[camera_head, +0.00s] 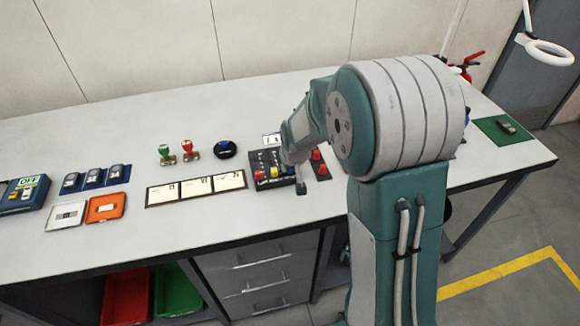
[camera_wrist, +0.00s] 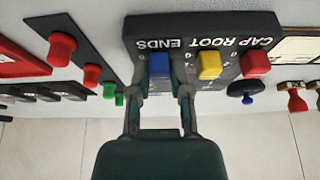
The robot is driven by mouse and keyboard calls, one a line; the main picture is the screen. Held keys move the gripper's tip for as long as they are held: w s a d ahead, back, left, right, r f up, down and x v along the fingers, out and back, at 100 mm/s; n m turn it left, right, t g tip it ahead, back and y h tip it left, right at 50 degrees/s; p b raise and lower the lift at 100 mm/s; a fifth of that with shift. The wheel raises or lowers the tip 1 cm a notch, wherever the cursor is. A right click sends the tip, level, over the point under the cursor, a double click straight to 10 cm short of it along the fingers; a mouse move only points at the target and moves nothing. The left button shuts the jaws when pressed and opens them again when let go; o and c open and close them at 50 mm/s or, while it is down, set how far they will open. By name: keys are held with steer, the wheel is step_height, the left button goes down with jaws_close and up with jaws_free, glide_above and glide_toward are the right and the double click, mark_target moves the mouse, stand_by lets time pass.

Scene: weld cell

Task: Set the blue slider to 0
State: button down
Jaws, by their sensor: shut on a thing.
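The slider box (camera_wrist: 205,22) is dark, with the words CAP, ROOT and ENDS upside down in the wrist view. The blue slider (camera_wrist: 159,68) is at the ENDS label, between the two fingers of my gripper (camera_wrist: 160,92), which is shut on it. The yellow slider (camera_wrist: 209,66) is at ROOT and the red slider (camera_wrist: 255,63) at CAP, both clear of the fingers. Small marks beside the slots are too small to read surely. In the head view the box (camera_head: 262,160) stands on the bench, and my arm partly hides its right side.
A dark strip with red buttons (camera_head: 316,155) is close right of the box. White cards (camera_head: 196,187) lie to its left. Green (camera_head: 166,154) and red (camera_head: 189,150) stamps and a round dark pad (camera_head: 224,149) are behind. Bare bench (camera_head: 200,230) lies in front of the cards.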

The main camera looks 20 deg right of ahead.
steer(key=c, duration=0.6)
jaws_free()
steer(key=shift+s+f, duration=0.15)
steer(key=shift+s, duration=0.05)
steer(key=shift+o, duration=0.2)
steer(key=shift+r, duration=0.55)
steer(key=v, duration=1.1)
steer(key=shift+a+f, duration=0.1)
